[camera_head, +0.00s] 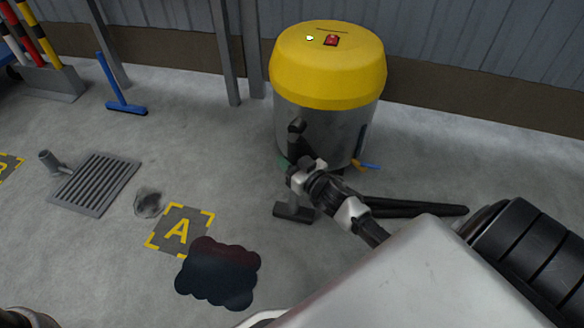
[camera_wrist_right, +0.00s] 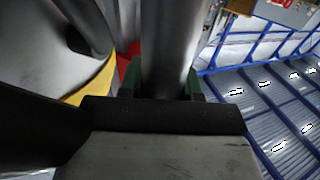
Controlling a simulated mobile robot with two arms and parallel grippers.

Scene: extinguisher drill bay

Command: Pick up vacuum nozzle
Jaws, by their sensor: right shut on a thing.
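The vacuum nozzle (camera_head: 295,211) has a dark flat head and a tube that rises in front of the yellow and grey vacuum (camera_head: 328,60). My right gripper (camera_head: 303,168) is at the nozzle's tube, in front of the vacuum's drum. In the right wrist view, a grey metal tube (camera_wrist_right: 168,45) stands between the green-padded fingers (camera_wrist_right: 166,88), which are shut on it. The gripper hides part of the tube. I cannot tell whether the nozzle head touches the floor. My left gripper does not show.
A dark spill (camera_head: 218,275) lies by the floor marking A (camera_head: 178,230). A floor grate (camera_head: 95,184) is at the left. A blue squeegee (camera_head: 126,107) and a rack of striped poles (camera_head: 48,82) stand farther back.

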